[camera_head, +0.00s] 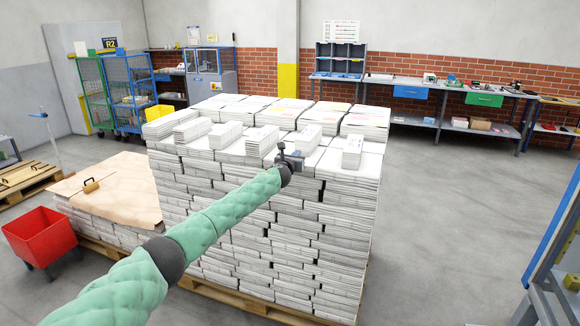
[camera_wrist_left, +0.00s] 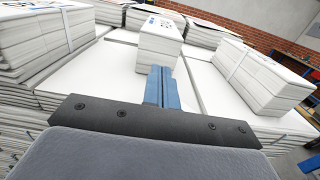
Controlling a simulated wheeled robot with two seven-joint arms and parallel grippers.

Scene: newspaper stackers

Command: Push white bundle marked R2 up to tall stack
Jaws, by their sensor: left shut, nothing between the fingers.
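My left gripper (camera_head: 282,148) is shut and empty, low over the top of the big pallet stack (camera_head: 270,235). In the left wrist view its blue fingers (camera_wrist_left: 162,86) point at a small white bundle (camera_wrist_left: 158,50), with a dark printed mark on top that I cannot read as R2. The fingertips are at or just short of its near face; I cannot tell if they touch. This bundle seems to be the one beyond the gripper in the head view (camera_head: 308,137). Taller rows of white bundles (camera_head: 290,112) stand behind it. My right gripper is not in view.
Other loose bundles stand on the top layer to the left (camera_head: 263,138) and right (camera_head: 353,151). A red cart (camera_head: 40,238) and a lower stack under brown paper (camera_head: 125,185) are at left.

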